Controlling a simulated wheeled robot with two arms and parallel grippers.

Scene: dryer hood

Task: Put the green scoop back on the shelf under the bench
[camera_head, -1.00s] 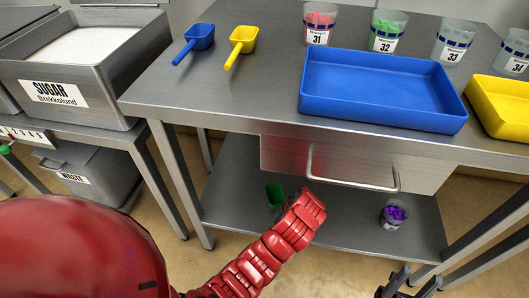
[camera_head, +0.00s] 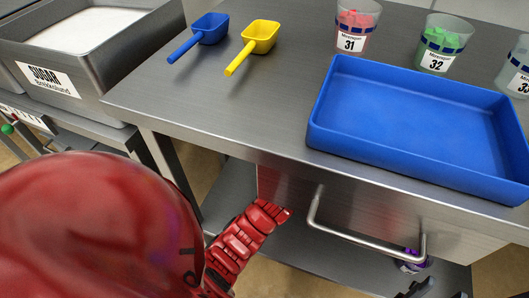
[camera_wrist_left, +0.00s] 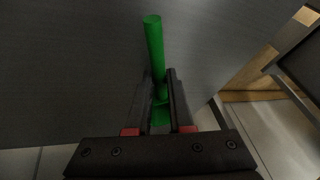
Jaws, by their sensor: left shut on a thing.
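The green scoop (camera_wrist_left: 155,45) is between the fingers of my left gripper (camera_wrist_left: 161,88) in the left wrist view, with its handle pointing up and away. The gripper is shut on it. More green shows low between the fingers, partly hidden. In the head view my left arm reaches beneath the bench (camera_head: 270,110), where its gripper and the scoop are hidden. The lower shelf (camera_head: 300,255) shows partly under the drawer. The grey surface in the wrist view (camera_wrist_left: 70,70) lies behind the scoop; I cannot tell if they touch. My right gripper's dark, separated fingertips (camera_head: 438,288) show at the bottom edge.
The drawer (camera_head: 285,190) and its bar handle (camera_head: 365,240) overhang the shelf. A purple-filled cup (camera_head: 412,262) stands on the shelf at right. On the bench are a blue scoop (camera_head: 208,30), a yellow scoop (camera_head: 260,36), a blue tray (camera_head: 400,165) and several numbered cups.

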